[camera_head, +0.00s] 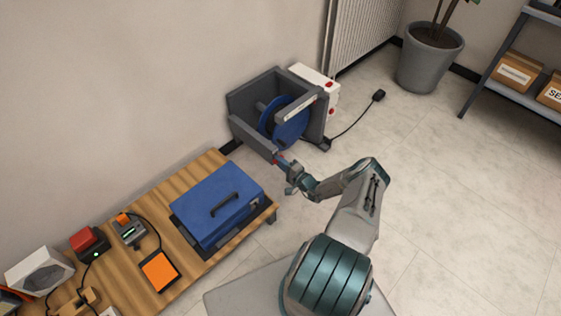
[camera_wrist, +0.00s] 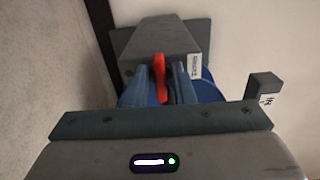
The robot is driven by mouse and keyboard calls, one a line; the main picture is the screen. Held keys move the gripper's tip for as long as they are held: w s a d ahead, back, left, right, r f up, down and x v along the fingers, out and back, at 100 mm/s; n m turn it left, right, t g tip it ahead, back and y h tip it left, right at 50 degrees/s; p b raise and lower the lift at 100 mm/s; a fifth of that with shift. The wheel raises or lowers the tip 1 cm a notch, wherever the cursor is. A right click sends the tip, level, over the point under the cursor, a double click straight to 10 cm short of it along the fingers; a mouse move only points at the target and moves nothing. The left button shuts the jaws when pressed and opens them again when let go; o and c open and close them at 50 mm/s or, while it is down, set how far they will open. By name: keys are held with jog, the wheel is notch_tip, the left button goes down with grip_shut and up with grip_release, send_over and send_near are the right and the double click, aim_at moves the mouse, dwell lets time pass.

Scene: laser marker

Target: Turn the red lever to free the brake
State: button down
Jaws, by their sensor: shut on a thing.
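The red lever (camera_wrist: 159,78) stands between the two fingers of my gripper (camera_wrist: 166,88) in the wrist view, with a finger close on each side. The lever is on the end of a grey frame part (camera_wrist: 160,38), which carries a small white label. In the head view, my gripper (camera_head: 284,164) is at the front of the grey frame (camera_head: 247,138), and only a small bit of red shows there. A blue reel (camera_head: 286,122) sits inside the frame.
A wooden bench (camera_head: 205,164) on the left carries a blue case (camera_head: 215,205) and several small devices. A white box (camera_head: 318,88) with red parts stands behind the frame, with a black cable on the floor. A plant pot (camera_head: 428,60) and shelf (camera_head: 505,85) stand farther back. Floor on the right is clear.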

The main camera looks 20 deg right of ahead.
jog(key=shift+d+n, duration=0.1)
jog(key=shift+n, duration=0.2)
jog(key=c, duration=1.5)
grip_release()
jog(key=shift+s, duration=0.1)
jog(key=p+v, duration=0.3)
jog(key=v, duration=1)
jog(key=shift+s+d, duration=0.1)
jog(key=shift+s, duration=0.2)
